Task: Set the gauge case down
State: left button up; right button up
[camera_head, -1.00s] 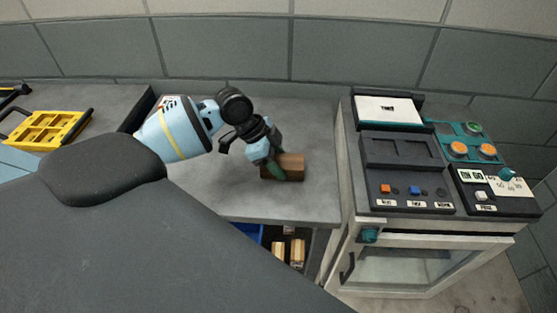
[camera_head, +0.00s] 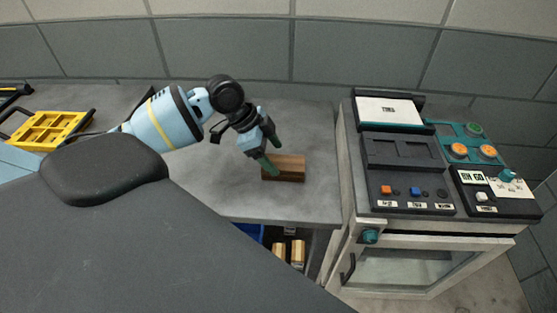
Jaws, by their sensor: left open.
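The gauge case, a small brown wooden block (camera_head: 288,169), rests on the grey worktop (camera_head: 310,200) near its right part. My left gripper (camera_head: 272,157) is open at the left end of the case, its dark green fingertips just above and beside it. I cannot tell whether a fingertip still touches the case. My right gripper does not show.
A white-framed machine with a control panel (camera_head: 413,205) and a glass door (camera_head: 405,266) stands right of the worktop. A yellow tray (camera_head: 48,131) lies at far left. Below the worktop are a blue bin (camera_head: 250,231) and wooden blocks (camera_head: 297,253). The worktop behind the case is clear.

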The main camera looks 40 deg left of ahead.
pick_arm(q)
jog(key=v, duration=0.8)
jog(key=shift+s+r, duration=0.1)
jog(key=shift+s, duration=0.05)
